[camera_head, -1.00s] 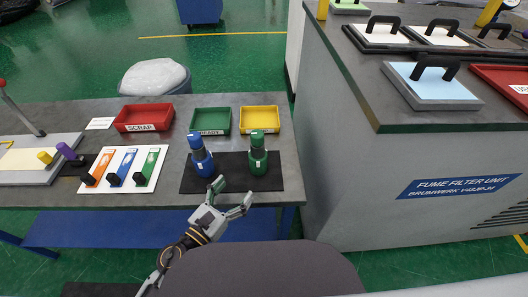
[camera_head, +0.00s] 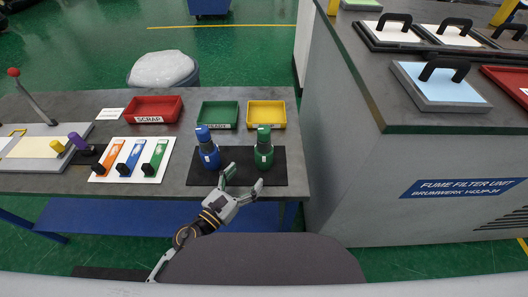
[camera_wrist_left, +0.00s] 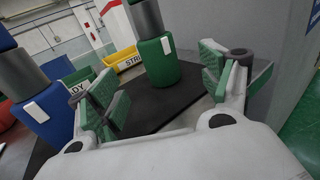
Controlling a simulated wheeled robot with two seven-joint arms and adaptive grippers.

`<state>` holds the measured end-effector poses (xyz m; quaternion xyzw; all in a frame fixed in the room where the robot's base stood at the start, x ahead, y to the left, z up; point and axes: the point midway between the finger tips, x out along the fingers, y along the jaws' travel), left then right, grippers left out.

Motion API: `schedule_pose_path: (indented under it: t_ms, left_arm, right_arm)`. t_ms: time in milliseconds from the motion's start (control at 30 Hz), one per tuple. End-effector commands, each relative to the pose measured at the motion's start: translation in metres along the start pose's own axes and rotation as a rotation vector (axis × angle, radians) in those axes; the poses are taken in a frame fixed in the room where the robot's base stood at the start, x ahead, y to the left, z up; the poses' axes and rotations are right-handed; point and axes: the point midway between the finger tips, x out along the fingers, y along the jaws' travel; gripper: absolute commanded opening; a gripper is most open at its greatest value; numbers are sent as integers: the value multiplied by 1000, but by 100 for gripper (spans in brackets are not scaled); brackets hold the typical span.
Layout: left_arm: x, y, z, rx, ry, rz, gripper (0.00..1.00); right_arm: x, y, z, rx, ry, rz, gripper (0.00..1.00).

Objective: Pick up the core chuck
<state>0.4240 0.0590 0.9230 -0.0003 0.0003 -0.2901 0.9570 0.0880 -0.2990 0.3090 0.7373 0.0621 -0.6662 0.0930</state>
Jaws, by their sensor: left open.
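Two chuck-like tools stand upright on a black mat (camera_head: 219,176): a blue one (camera_head: 209,155) and a green one (camera_head: 264,153), each with a grey middle band. I cannot tell which one is the core chuck. My left gripper (camera_head: 244,178) is open and empty at the mat's front edge, just in front of the green tool. In the left wrist view, the green tool (camera_wrist_left: 160,63) stands ahead between the open fingers (camera_wrist_left: 160,80), apart from them. The blue tool (camera_wrist_left: 43,112) is at the left, outside the fingers. My right gripper is not in view.
Behind the mat are a green tray (camera_head: 217,124) and a yellow tray (camera_head: 267,124); a red SCRAP tray (camera_head: 153,119) is further left. A white board with coloured strips (camera_head: 132,176) lies left of the mat. A grey filter unit (camera_head: 360,170) stands right of the table.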

Motion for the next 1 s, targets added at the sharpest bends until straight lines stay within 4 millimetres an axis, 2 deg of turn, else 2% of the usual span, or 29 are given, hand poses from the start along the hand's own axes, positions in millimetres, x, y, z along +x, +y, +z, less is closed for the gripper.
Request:
schedule_pose_path:
  t_ms: [200, 367, 700, 1000]
  left_arm:
    - [16, 0, 2, 1, -1, 0, 79]
    - [28, 0, 2, 0, -1, 0, 79]
    - [54, 0, 2, 0, -1, 0, 79]
    - [61, 0, 0, 1, 0, 0, 79]
  right_arm:
    - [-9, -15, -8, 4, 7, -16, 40]
    - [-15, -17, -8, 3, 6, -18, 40]
    - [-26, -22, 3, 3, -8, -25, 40]
    - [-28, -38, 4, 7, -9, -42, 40]
